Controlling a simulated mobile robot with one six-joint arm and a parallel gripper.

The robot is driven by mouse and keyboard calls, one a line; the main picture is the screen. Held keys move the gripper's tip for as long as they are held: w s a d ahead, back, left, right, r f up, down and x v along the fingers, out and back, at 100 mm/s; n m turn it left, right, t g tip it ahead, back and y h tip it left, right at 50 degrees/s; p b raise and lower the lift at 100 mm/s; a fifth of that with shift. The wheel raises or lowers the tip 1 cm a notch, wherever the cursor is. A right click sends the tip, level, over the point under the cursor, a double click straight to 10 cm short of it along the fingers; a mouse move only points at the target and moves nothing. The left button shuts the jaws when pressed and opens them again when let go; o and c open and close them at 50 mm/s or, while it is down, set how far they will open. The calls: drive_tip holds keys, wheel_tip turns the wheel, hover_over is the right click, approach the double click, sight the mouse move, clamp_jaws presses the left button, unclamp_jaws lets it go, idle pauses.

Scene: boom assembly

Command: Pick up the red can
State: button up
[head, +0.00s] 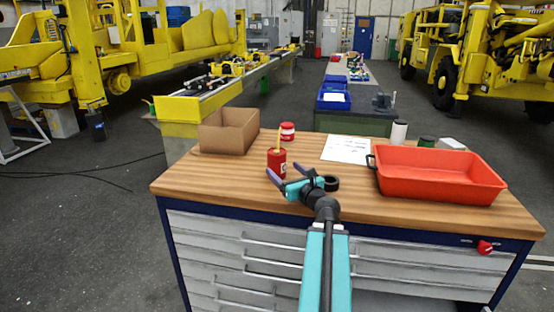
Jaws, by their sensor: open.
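A red can (276,164) stands upright on the wooden top of the workbench (235,185), with a yellow stick-like thing rising from it. A smaller red can with a white band (287,132) stands farther back, near the cardboard box. My gripper (283,171) is open and empty, with its two purple fingers spread at the near side of the closer red can. The fingertips overlap the can's lower part in the picture. I cannot tell whether they touch it or how far around it they reach.
An open cardboard box (229,143) stands at the back left of the bench. A red tray (440,190) fills the right side. A white paper (346,149), a white cylinder (399,132) and a green can (427,142) lie or stand behind. The bench's front left is clear.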

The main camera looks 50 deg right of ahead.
sight(280, 166)
drive_tip(key=shift+x, duration=1.45)
drive_tip(key=shift+w, duration=0.1)
drive_tip(key=shift+d+r+p+x, duration=0.1)
drive_tip(key=shift+p+x, duration=0.25)
drive_tip(key=shift+x, duration=0.5)
drive_tip(key=shift+d+r+p+x, duration=0.15)
drive_tip(key=shift+p+x, duration=0.2)
drive_tip(key=shift+x, duration=1.25)
drive_tip(key=shift+f, duration=0.1)
drive_tip(key=c, duration=1.3)
